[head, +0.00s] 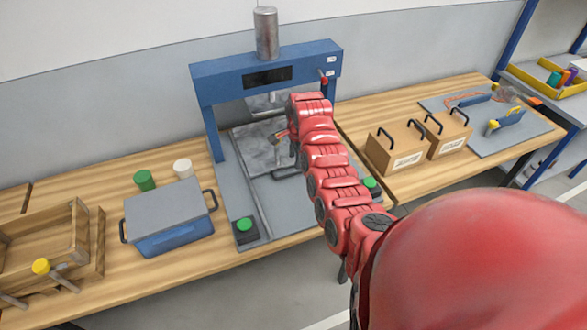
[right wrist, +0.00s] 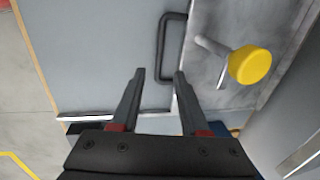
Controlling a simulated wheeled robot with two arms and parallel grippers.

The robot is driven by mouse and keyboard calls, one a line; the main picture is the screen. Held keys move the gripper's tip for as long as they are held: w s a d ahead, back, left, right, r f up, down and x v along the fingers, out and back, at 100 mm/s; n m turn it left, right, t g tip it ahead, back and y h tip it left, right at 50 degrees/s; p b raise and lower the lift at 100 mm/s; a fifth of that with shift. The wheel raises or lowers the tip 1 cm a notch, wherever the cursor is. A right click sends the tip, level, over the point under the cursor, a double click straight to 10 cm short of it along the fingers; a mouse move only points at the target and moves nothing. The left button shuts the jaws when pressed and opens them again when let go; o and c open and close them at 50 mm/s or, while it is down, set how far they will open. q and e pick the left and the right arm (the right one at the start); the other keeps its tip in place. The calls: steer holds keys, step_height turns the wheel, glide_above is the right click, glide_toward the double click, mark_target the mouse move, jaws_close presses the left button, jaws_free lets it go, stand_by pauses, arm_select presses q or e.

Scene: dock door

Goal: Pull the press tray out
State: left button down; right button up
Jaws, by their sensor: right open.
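The press tray (head: 258,153) is a grey metal plate under the blue press frame (head: 225,68). Its black handle (head: 287,173) is at the front edge, partly covered by my right arm. In the right wrist view the handle (right wrist: 163,48) is a black loop on the edge of the tray (right wrist: 215,75), and a metal part with a yellow knob (right wrist: 249,65) is on the tray. My right gripper (right wrist: 160,73) is open and empty, with the handle's bar showing between its fingertips; contact cannot be told. In the head view the right gripper (head: 286,142) is over the tray's front. My left gripper is not in view.
Green buttons (head: 245,225) flank the press base. A lidded blue bin (head: 165,235), a green can (head: 144,180) and a wooden crate (head: 40,235) stand left. Two brown boxes (head: 397,147) with black handles stand right. The floor in front of the bench looks clear.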

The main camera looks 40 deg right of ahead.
mark_target(293, 173)
steer(key=f, duration=0.2)
steer(key=w+f, duration=0.1)
steer(key=f, duration=0.1)
steer(key=shift+p, duration=0.35)
step_height(293, 173, down, 2)
steer(key=shift+f+b, duration=0.1)
steer(key=shift+b, duration=0.4)
steer(key=shift+w+d+f+b, duration=0.2)
steer(key=shift+f+b, duration=0.15)
steer(key=shift+f, duration=0.25)
steer(key=shift+a, duration=0.1)
jaws_close()
